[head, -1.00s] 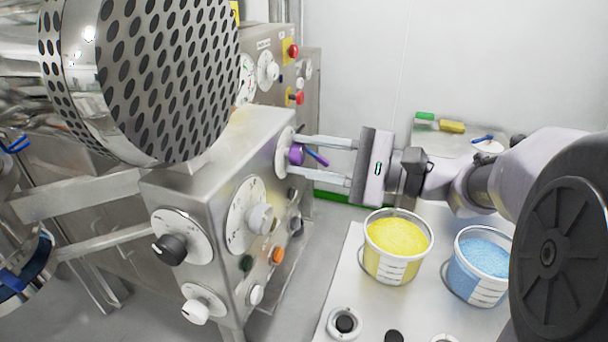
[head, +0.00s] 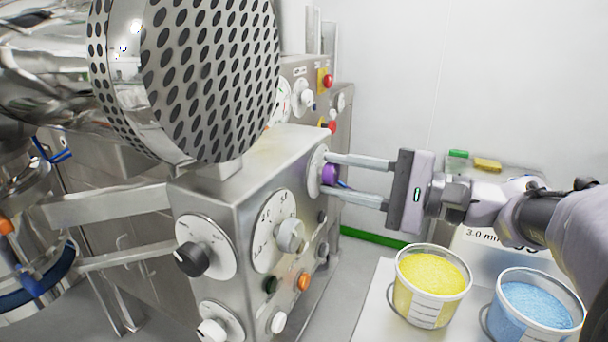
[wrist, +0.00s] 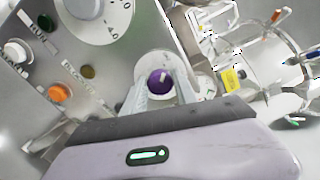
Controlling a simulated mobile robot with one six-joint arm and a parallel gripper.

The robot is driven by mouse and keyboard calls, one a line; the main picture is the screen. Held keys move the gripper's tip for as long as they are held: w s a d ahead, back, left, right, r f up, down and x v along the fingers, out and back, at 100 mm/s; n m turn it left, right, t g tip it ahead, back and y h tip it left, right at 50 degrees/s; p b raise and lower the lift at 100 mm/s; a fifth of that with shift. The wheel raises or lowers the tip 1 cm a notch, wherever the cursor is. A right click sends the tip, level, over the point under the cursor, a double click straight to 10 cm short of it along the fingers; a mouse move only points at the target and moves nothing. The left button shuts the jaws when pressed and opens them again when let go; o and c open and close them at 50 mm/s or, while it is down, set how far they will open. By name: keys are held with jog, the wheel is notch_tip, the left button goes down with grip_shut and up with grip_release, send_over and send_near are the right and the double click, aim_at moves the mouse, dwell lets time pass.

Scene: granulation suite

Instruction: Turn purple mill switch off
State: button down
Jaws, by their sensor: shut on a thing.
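The purple mill switch (head: 329,174) is a round knob on a white dial plate on the right part of the steel control panel (head: 240,190). In the wrist view the purple knob (wrist: 160,82) sits between the fingertips. My gripper (head: 330,174) reaches in from the right with one finger above and one below the knob, shut on it. The wrist view shows my gripper (wrist: 161,88) with its two fingers converging on the knob's sides. The knob's exact pointer setting is too small to read.
Other knobs share the panel, including a black knob (head: 192,259), a grey knob (head: 290,235) and an orange button (head: 304,281). A perforated steel drum (head: 210,80) hangs above. A yellow-filled bucket (head: 432,286) and a blue-filled bucket (head: 535,306) stand below my arm.

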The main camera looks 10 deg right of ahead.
jog(key=c, duration=1)
grip_release()
jog(key=shift+o, duration=0.2)
jog(key=p+v, duration=0.3)
jog(key=v, duration=1.4)
jog(key=shift+d+p, duration=0.15)
jog(key=shift+p, duration=0.2)
jog(key=shift+s, duration=0.1)
